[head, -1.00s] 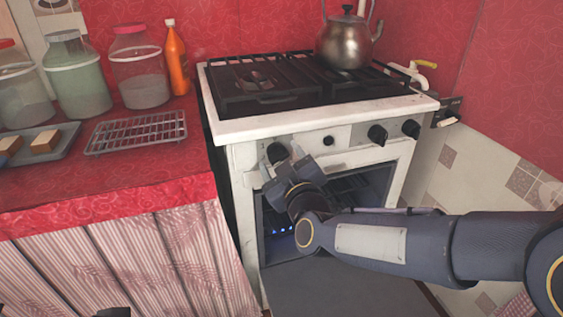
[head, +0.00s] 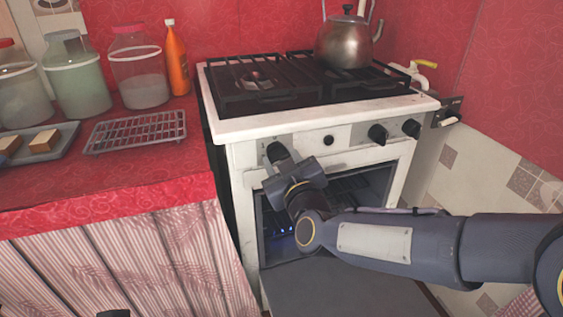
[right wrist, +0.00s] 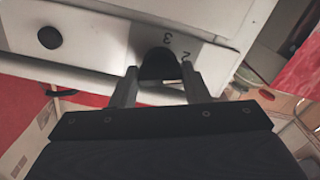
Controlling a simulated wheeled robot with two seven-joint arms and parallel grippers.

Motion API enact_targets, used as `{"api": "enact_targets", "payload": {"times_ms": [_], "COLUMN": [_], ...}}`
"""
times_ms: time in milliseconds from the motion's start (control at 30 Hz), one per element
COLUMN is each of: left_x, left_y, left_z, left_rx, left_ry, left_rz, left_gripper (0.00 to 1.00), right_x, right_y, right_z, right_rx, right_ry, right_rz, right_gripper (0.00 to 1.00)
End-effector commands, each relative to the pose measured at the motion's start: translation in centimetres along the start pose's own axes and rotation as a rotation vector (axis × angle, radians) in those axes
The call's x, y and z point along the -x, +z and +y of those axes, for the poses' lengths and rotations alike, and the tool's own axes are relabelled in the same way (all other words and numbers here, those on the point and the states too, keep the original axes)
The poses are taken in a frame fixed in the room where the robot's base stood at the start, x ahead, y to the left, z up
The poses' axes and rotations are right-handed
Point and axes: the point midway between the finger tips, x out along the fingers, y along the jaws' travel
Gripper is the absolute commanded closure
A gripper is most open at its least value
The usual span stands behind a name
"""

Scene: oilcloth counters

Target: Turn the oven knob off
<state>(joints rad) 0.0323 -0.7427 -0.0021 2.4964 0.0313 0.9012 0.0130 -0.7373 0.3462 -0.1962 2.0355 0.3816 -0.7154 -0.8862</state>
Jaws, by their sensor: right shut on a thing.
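The black oven knob (head: 277,152) is the leftmost on the white stove's front panel, beside printed numbers. In the right wrist view the knob (right wrist: 157,66) sits between my two fingers, with a "3" and a "2" next to it. My right gripper (head: 283,164) is shut on the knob, its body just below the panel. The fingers (right wrist: 160,80) also show in the right wrist view, one on each side of the knob. The white stove (head: 350,157) has an open oven front, and a faint blue glow shows inside. My wrist hides part of the oven opening.
A metal kettle (head: 343,42) stands on the back right of the hob. Several other black knobs are to the right on the panel. The left counter (head: 120,180) holds jars, an orange bottle (head: 176,58), a wire rack (head: 137,131) and a tray.

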Motion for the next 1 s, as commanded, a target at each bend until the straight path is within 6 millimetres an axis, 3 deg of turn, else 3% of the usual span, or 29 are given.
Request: {"api": "enact_targets", "payload": {"times_ms": [1000], "left_x": [-3.9], "left_y": [2.0], "left_z": [-1.8], "left_rx": [0.0], "left_ry": [0.0], "left_rz": [0.0], "left_gripper": [1.0], "right_x": [0.0], "right_y": [0.3], "right_z": [-0.1], "right_rx": [-0.957], "right_ry": [0.0], "right_rz": [-0.001], "right_gripper": [0.81]}}
